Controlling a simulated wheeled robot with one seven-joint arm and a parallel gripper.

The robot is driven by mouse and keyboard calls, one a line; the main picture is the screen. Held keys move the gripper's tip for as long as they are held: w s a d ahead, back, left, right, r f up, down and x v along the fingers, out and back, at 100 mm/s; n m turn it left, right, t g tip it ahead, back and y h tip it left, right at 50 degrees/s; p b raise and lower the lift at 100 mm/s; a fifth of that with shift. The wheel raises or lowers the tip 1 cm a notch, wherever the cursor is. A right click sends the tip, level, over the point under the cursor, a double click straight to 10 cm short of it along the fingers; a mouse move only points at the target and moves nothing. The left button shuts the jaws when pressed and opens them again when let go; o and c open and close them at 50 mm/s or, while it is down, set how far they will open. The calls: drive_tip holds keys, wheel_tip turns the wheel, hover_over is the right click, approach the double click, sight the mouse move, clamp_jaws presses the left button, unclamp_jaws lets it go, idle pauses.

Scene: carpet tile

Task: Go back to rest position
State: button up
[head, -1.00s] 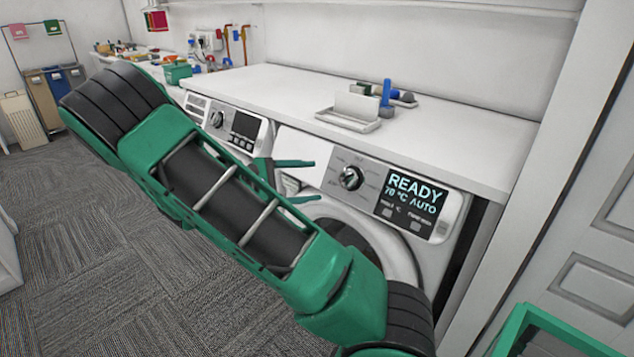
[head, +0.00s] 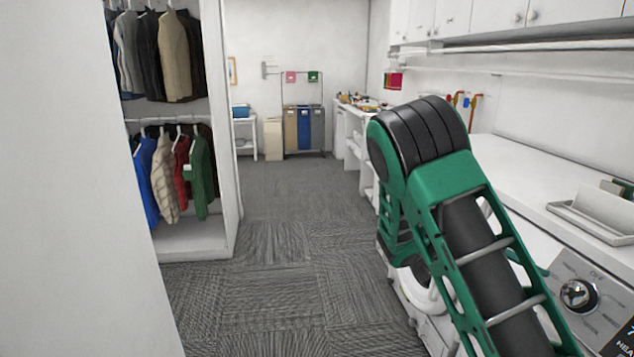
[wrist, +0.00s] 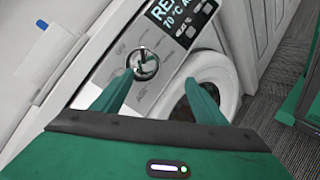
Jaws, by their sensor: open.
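My gripper (wrist: 158,78) is open and empty in the wrist view, its two green fingers spread in front of a washing machine. The machine's round knob (wrist: 143,64) shows beyond the left fingertip, and its display (wrist: 180,12) reads "70 °C" in part. The round door (wrist: 212,80) lies behind the right finger. I cannot tell the exact gap between fingers and panel. In the head view the knob (head: 578,295) is at the lower right, and my bent green arm hides most of the gripper.
A white counter (head: 530,175) runs along the right, with a white tray (head: 590,222) on it. An open closet (head: 190,237) of hanging clothes stands at the left. Carpeted floor (head: 275,220) is clear between them, back to the sorting bins (head: 304,128).

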drive_tip(key=s+a+m+t+y, duration=0.1)
drive_tip(key=s+m+y, duration=0.4)
drive_tip(key=s+y, duration=0.45)
drive_tip(key=s+a+r+m+t+y, duration=0.1)
drive_tip(key=s+a+r+m+t, duration=0.1)
drive_tip(key=s+a, duration=0.3)
drive_tip(key=s+a+r+m+t+y, duration=0.2)
drive_tip(key=s+a, duration=0.3)
drive_tip(key=s, duration=0.3)
drive_tip(key=shift+s+a+m+t, duration=0.2)
drive_tip(key=shift+m+t, duration=0.1)
drive_tip(key=shift+m, duration=0.2)
